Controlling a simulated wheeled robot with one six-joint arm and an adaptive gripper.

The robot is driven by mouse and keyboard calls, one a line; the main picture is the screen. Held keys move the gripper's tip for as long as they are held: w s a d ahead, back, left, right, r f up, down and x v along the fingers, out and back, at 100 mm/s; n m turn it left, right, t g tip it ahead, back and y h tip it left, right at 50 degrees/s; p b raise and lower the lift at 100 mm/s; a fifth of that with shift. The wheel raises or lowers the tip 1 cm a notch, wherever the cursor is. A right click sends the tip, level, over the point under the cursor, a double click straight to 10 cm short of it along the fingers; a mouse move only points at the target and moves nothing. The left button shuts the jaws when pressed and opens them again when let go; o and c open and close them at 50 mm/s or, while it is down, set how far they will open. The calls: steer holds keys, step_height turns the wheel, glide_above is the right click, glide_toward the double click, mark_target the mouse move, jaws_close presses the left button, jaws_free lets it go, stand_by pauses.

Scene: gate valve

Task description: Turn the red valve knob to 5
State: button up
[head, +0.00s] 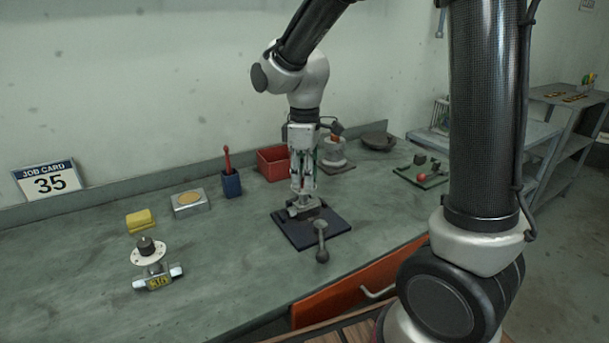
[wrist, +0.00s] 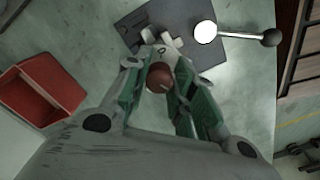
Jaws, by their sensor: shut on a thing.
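The red valve knob (wrist: 159,77) shows in the wrist view between the two green-padded fingers of my gripper (wrist: 160,68), which is shut on it. Its valve body (wrist: 165,42) is pale and sits on a dark square plate (wrist: 135,28). In the head view my gripper (head: 304,192) points straight down over the dark plate (head: 325,226), and the fingers hide the knob. A pale valve part (head: 300,211) shows just below them. I cannot read a scale or a 5 on this valve.
A lever with a ball end (head: 322,256) stands at the plate's front edge. A valve with a dark knob and white dial (head: 149,252) stands left.

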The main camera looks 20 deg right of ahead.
steer(key=shift+n, duration=0.9)
steer(key=o, duration=1)
steer(key=shift+o, duration=0.2)
step_height(320, 180, up, 12)
